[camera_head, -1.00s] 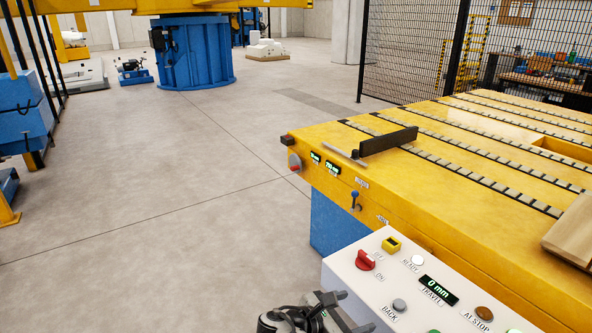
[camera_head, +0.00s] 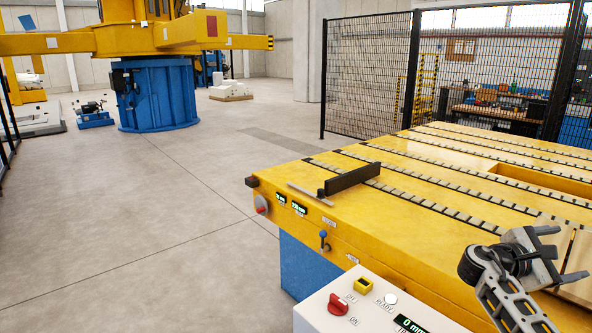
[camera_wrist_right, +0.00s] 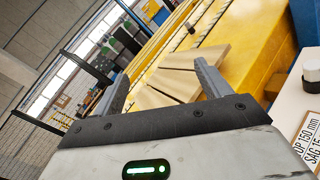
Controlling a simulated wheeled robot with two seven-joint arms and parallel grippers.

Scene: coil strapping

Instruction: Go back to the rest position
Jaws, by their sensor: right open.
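My right gripper (camera_head: 545,254) is at the right of the head view, raised in front of the yellow roller table (camera_head: 400,225). Its jaws are open and nothing is between them. In the right wrist view, the two fingers of my right gripper (camera_wrist_right: 163,88) stand apart, with wooden blocks (camera_wrist_right: 180,75) on the yellow table seen beyond them. In the head view a wooden block (camera_head: 578,265) is partly hidden behind the gripper. My left gripper does not show.
The white control panel (camera_head: 375,308) with a red switch (camera_head: 338,303) is at the lower middle. A black stop plate (camera_head: 350,179) stands on the table. A mesh fence (camera_head: 365,80) is behind. Open floor (camera_head: 120,230) lies left. A blue pedestal (camera_head: 157,95) stands at the back left.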

